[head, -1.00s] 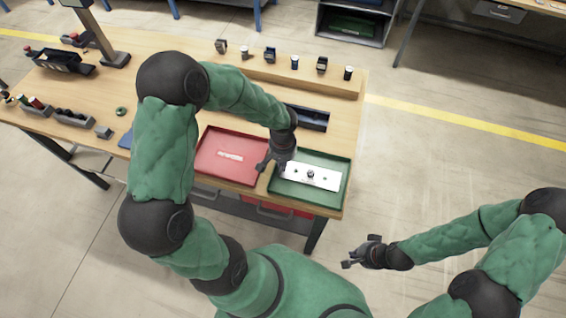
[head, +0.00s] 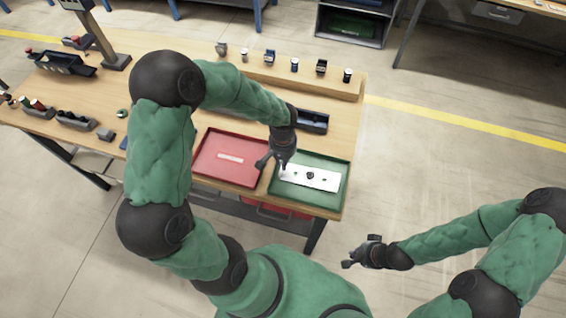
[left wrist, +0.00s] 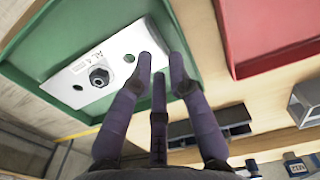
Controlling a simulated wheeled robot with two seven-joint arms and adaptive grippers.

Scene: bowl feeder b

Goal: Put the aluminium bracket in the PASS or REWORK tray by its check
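In the left wrist view the bracket (left wrist: 112,66) shows a small printed label, and green shows through one hole. My left gripper (head: 268,163) is over the tray's left side, at the bracket's left end. Its fingers (left wrist: 162,62) are spread, with the plate's end close to them; contact is unclear. The red tray (head: 212,153) stands to the left. My right gripper (head: 358,256) is open and empty, off the table.
A dark open box (head: 313,121) stands behind the green tray. A wooden ledge (head: 285,74) with several small parts runs along the back. A black bin (head: 64,63) and a stand (head: 104,42) are at the far left. Floor right of the table is clear.

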